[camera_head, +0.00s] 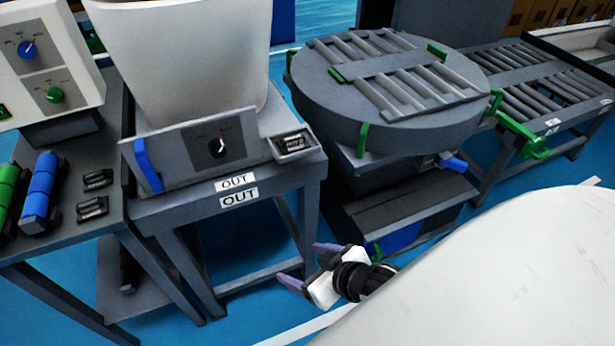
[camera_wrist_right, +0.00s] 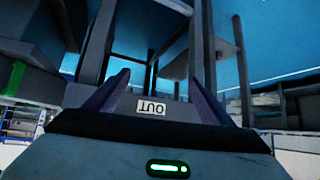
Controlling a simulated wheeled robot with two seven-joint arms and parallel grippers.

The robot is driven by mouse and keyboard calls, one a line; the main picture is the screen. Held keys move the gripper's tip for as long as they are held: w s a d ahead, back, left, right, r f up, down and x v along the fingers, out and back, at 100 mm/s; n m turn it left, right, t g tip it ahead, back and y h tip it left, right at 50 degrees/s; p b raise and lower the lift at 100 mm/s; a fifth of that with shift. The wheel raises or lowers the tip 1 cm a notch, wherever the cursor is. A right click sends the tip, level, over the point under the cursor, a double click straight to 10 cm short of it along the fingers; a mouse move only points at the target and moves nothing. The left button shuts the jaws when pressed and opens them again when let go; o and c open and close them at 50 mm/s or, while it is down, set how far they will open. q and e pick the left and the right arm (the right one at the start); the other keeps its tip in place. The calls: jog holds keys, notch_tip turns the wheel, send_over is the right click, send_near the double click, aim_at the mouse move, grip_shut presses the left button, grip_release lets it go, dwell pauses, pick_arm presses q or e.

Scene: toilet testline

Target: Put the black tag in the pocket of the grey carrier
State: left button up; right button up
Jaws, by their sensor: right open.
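Two small black tags with pale marks, an upper one (camera_head: 97,180) and a lower one (camera_head: 92,208), lie on the left table in the head view. A small grey carrier (camera_head: 311,146) sits on the right corner of the OUT table; a dark area with pale marks shows in its top, and I cannot tell whether that is an empty pocket or a tag inside. My right gripper (camera_head: 307,267) is open and empty, low in front of the OUT table, well apart from tags and carrier. In the right wrist view its fingers (camera_wrist_right: 157,92) stand apart, toward the OUT label. My left gripper is not in view.
Blue and green cylinders (camera_head: 40,190) lie on the left table. A round roller turntable (camera_head: 330,100) stands right. Blue floor (camera_head: 235,240) is free between tables.

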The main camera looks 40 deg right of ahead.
jog(key=s+a+f+n+g+y, duration=0.1)
jog(key=s+a+f, duration=0.5)
jog(key=s+f, duration=0.1)
jog(key=shift+s+f, duration=0.3)
jog(key=shift+s, duration=0.45)
